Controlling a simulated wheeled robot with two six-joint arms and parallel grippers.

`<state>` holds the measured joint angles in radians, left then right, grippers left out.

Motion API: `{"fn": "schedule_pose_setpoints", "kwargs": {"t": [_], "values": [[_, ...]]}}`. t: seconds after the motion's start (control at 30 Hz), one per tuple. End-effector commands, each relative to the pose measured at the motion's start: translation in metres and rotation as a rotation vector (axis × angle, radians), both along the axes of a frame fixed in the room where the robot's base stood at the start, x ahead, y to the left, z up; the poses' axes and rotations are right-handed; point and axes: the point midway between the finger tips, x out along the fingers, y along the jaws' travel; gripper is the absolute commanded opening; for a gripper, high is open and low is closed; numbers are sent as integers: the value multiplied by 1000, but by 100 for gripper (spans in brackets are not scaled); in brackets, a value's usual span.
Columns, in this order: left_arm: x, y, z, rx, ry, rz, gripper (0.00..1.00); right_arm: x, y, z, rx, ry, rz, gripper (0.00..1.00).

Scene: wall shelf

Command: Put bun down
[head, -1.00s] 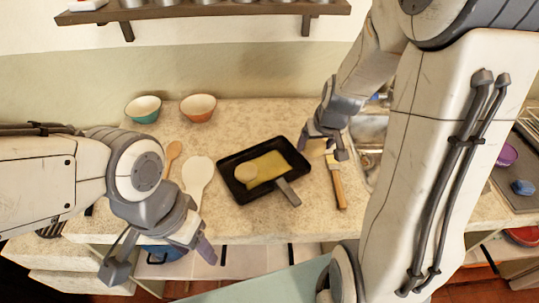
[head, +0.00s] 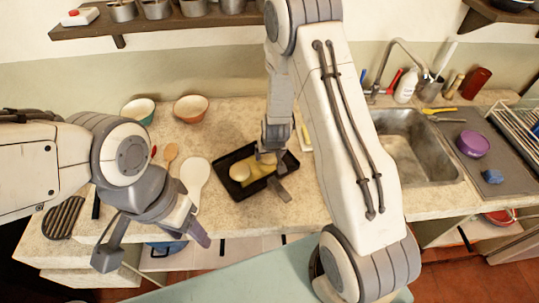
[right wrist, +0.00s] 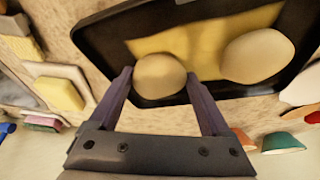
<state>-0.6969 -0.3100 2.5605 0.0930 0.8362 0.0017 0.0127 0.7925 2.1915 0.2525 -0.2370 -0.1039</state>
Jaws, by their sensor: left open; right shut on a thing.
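The black pan (head: 223,163) lies on the counter with a flat yellow layer (head: 258,168) inside. One round tan bun (head: 239,172) sits in the pan on the left; it also shows in the right wrist view (right wrist: 257,55). My right gripper (right wrist: 158,80) is shut on a second bun (right wrist: 160,75), with a finger on each side. In the head view my right gripper (head: 270,150) is over the right part of the pan, partly hiding this bun. I cannot tell whether the held bun touches the yellow layer. My left gripper (head: 152,247) is open and empty in front of the counter.
Two bowls, teal (head: 138,112) and orange (head: 191,108), stand behind. The sink (head: 405,150) is at right. My right arm hides part of the counter.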

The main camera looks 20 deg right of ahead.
Motion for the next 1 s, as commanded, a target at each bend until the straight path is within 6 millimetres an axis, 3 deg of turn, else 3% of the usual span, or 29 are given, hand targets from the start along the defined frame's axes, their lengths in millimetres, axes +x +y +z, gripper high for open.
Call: {"fn": "schedule_pose_setpoints", "kwargs": {"t": [0.43, 0.47, 0.5, 0.77, 1.0], "values": [[0, 0, -2, -1, -1, 0, 56, 0, 0, -10, 1, -2, -1, 27], [0, 0, -2, 0, 0, 0, 56, 0, 0, -10, 1, -2, -1, 86], [0, 0, -1, -1, -1, 0, 56, 0, 0, -9, 1, -2, -1, 100], [0, 0, 0, -1, -1, 0, 56, 0, 0, -8, 1, -1, -1, 100], [0, 0, -2, -1, -1, 0, 56, -7, 1, 14, 0, -5, -1, 100]]}}
